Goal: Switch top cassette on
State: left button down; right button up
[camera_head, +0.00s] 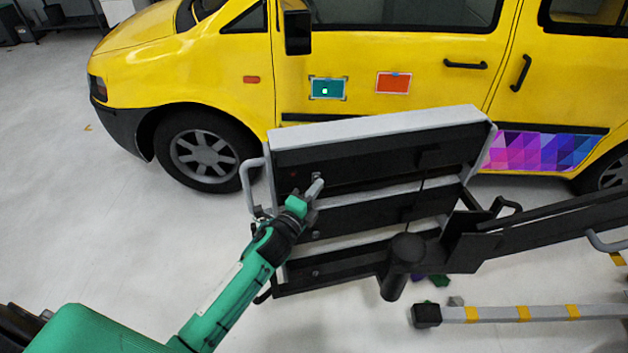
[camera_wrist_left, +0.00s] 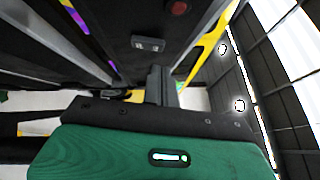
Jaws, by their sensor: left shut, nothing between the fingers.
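The top cassette (camera_head: 350,163) is a black-fronted box with a light grey top, the uppermost of a stack of cassettes in a rack. A dim red indicator (camera_head: 293,174) is on the left of its front; the left wrist view also shows a dark red round spot (camera_wrist_left: 179,8). A small grey switch (camera_wrist_left: 148,44) is on the dark panel in the left wrist view. My left gripper (camera_head: 317,188) is shut and empty, in front of the top cassette near its left end, by the switch. I cannot tell whether its tips touch the switch. My right gripper is out of view.
Lower cassettes (camera_head: 355,217) sit below in the rack. A grey handle (camera_head: 246,188) is at the rack's left. A yellow van (camera_head: 400,70) stands behind. A black beam (camera_head: 560,220) extends right. The floor at left is clear.

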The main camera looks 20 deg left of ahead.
pick_arm(q)
jog(key=shift+w+a+r, duration=0.1)
jog(key=shift+w+a, duration=0.35)
jog(key=shift+w, duration=0.25)
jog(key=shift+r+p, duration=0.2)
jog(key=shift+p, duration=0.3)
jog(key=shift+w+a+r+p, duration=0.1)
jog(key=shift+w+r+p, duration=0.1)
jog(key=shift+p, duration=0.35)
jog(key=shift+n+p, duration=0.3)
jog(key=shift+f, duration=0.25)
